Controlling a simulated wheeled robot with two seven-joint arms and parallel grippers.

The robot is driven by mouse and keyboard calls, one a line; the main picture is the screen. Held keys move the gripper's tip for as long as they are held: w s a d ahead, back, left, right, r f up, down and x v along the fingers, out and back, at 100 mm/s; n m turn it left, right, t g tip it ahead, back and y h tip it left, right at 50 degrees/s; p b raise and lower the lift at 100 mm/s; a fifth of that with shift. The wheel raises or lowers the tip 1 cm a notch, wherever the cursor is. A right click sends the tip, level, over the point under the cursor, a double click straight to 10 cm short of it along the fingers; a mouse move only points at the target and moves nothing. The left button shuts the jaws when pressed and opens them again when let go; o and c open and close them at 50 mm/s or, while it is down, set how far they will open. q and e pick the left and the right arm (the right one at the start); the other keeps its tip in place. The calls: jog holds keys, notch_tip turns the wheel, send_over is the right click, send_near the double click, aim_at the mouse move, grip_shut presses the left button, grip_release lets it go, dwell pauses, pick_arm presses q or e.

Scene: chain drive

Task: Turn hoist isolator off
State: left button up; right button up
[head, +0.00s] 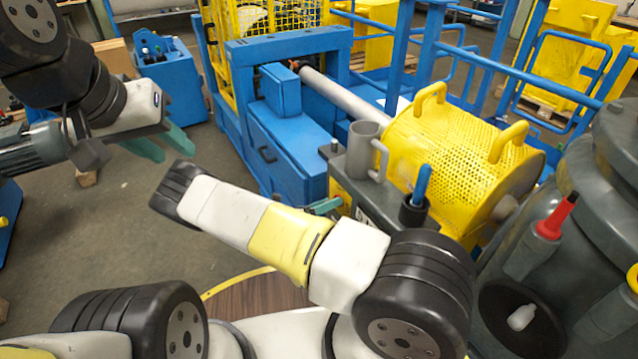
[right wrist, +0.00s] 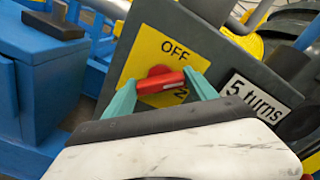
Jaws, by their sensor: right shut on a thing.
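The hoist isolator is a red rotary handle (right wrist: 160,83) on a yellow plate (right wrist: 143,52) in the right wrist view. "OFF" is printed above the handle; lettering below it is partly hidden, with an "N" showing. The handle lies nearly level across the plate, its right end slightly higher. My right gripper (right wrist: 160,92) has its teal fingers at the handle's two ends, shut on it. My left gripper (head: 165,144) is open and empty above the floor.
A "5 turns" label (right wrist: 255,98) is right of the isolator. A grey mug-shaped holder (head: 362,152) and a blue-handled tool in a black cup (head: 418,196) stand on the panel box. A yellow perforated guard (head: 455,150) lies behind.

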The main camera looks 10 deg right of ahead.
jog(key=shift+w+a+f+n, duration=0.1)
jog(key=shift+f+n, duration=0.05)
jog(key=shift+n, duration=4.75)
jog(key=o, duration=1.4)
jog(key=shift+c, duration=0.2)
jog(key=v, duration=0.8)
